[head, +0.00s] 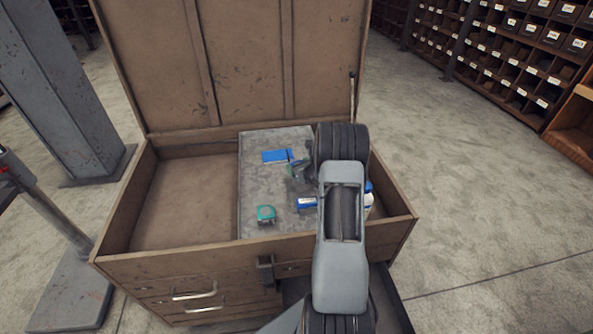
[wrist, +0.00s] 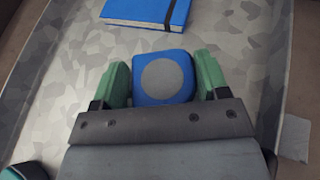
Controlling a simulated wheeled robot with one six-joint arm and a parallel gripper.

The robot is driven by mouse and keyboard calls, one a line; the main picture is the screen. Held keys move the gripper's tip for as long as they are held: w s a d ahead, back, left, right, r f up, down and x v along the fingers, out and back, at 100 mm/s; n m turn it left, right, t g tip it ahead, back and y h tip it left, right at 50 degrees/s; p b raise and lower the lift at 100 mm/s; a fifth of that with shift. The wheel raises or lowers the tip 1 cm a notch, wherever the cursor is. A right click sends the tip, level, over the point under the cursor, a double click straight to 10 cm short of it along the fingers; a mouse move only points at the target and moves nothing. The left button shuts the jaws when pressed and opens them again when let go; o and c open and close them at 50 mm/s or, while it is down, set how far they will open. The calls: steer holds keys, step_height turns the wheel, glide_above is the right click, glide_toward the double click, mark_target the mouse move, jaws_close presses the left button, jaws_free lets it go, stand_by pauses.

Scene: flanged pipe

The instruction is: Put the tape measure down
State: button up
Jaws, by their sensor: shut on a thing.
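The tape measure (wrist: 163,78), a blue rounded block with a grey disc on its face, sits between the green fingers of my gripper (wrist: 163,80) in the wrist view. My gripper is shut on it. In the head view my gripper (head: 294,171) is over the grey tray surface (head: 255,180) in the right part of the wooden chest, just in front of a blue notebook (head: 275,156). I cannot make out the tape measure there, and its height above the surface is hard to judge.
A teal-and-dark item (head: 266,214) lies near the tray's front left. A blue-and-white box (head: 307,203) lies to its right. A white-and-blue bottle (head: 369,200) is partly hidden by my arm. The chest's left compartment (head: 185,200) is empty; its raised lid (head: 235,60) stands behind.

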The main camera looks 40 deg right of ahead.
steer(key=shift+f, duration=0.7)
steer(key=shift+f, duration=0.2)
steer(key=o, duration=1)
steer(key=shift+o, duration=0.2)
steer(key=shift+r, duration=0.15)
